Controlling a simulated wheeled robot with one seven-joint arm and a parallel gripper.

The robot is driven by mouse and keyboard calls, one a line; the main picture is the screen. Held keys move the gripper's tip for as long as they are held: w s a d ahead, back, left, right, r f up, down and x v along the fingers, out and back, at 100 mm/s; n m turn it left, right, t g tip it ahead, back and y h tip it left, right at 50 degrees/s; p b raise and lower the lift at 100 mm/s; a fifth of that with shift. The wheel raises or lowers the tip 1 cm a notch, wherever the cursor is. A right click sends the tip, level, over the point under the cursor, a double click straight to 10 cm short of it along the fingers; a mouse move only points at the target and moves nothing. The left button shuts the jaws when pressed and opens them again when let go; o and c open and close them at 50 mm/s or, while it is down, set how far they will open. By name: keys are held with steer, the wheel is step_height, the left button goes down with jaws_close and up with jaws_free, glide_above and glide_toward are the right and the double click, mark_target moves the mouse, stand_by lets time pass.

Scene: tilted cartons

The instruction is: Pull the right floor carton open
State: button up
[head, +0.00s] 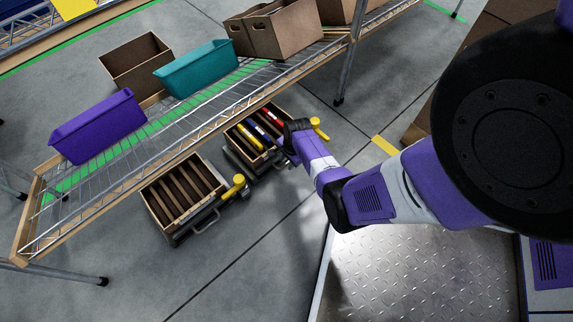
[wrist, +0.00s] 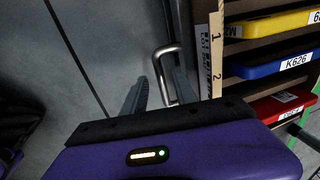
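The right floor carton (head: 236,143) is a wooden-walled box under the wire shelf, holding yellow, blue and red labelled items. Its numbered wooden edge (wrist: 216,60) stands at the right in the wrist view. A metal bar handle (wrist: 160,78) sticks out from its front. My gripper (head: 287,148) is at the front of this carton in the head view. In the wrist view my gripper (wrist: 160,82) has its two dark fingers apart, one on each side of the handle bar, with gaps visible. The head view hides the fingertips and handle behind my wrist.
The left floor carton (head: 153,206) with dividers and a yellow-knobbed latch stands beside it. The wire shelf (head: 130,150) above carries purple and teal bins and brown cartons. A yellow knob (head: 319,128) is right of my wrist. Floor in front is clear.

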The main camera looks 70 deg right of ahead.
steer(key=shift+w+d+f, duration=0.1)
steer(key=shift+f, duration=0.45)
jaws_close()
stand_by(1.1)
